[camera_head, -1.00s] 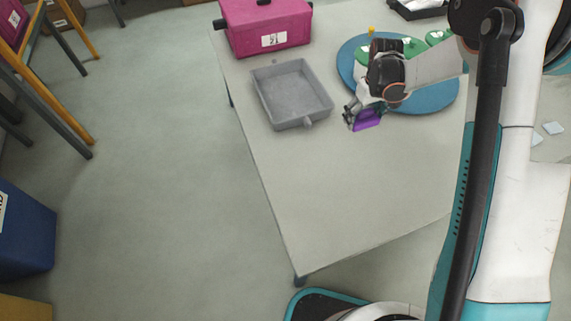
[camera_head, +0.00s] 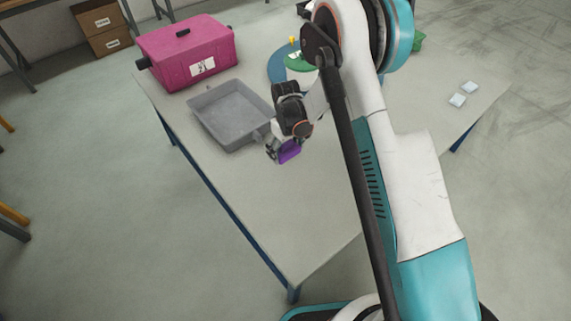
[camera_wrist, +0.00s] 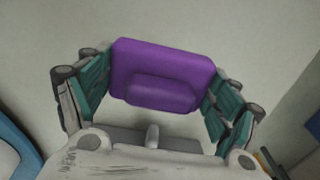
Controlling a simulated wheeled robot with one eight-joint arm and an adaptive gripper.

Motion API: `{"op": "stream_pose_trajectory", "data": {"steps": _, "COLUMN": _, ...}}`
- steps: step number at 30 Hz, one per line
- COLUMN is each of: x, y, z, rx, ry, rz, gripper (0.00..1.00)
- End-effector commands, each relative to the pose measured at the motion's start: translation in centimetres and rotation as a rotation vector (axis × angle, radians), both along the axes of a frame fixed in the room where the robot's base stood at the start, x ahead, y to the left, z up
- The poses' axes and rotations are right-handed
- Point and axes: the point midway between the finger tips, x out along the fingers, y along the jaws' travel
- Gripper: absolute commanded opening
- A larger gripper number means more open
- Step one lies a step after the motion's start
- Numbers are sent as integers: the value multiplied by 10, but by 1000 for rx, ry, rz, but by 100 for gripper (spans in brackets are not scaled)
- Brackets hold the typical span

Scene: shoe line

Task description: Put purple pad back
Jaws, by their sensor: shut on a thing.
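The purple pad (camera_head: 290,151) is in my gripper (camera_head: 278,148), just to the front right of the grey tray. In the wrist view the purple pad (camera_wrist: 162,72) lies between the two teal-lined fingers of my gripper (camera_wrist: 160,90), which touch its left and right sides. The pad has a raised block on its near face. It appears held above the table, though the height is hard to tell. The blue round board (camera_head: 280,68) with green pieces is mostly hidden behind my arm.
An empty grey tray (camera_head: 212,128) stands on the table (camera_head: 225,180), left of my gripper. A magenta box (camera_head: 180,60) stands behind it. Two small pale pieces (camera_head: 462,94) lie at the right of the table. The front part of the table is clear.

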Motion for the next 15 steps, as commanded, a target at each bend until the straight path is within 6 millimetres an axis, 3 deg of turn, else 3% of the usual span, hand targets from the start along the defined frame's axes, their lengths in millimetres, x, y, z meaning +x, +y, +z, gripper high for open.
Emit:
{"op": "stream_pose_trajectory", "data": {"steps": 1, "x": 0, "y": 0, "z": -11, "rx": 0, "ry": 0, "rz": 0, "gripper": 44}}
{"op": "stream_pose_trajectory", "data": {"steps": 10, "x": 0, "y": 0, "z": -31, "rx": 0, "ry": 0, "rz": 0, "gripper": 44}}
{"op": "stream_pose_trajectory", "data": {"steps": 15, "x": 0, "y": 0, "z": -57, "rx": 0, "ry": 0, "rz": 0, "gripper": 44}}
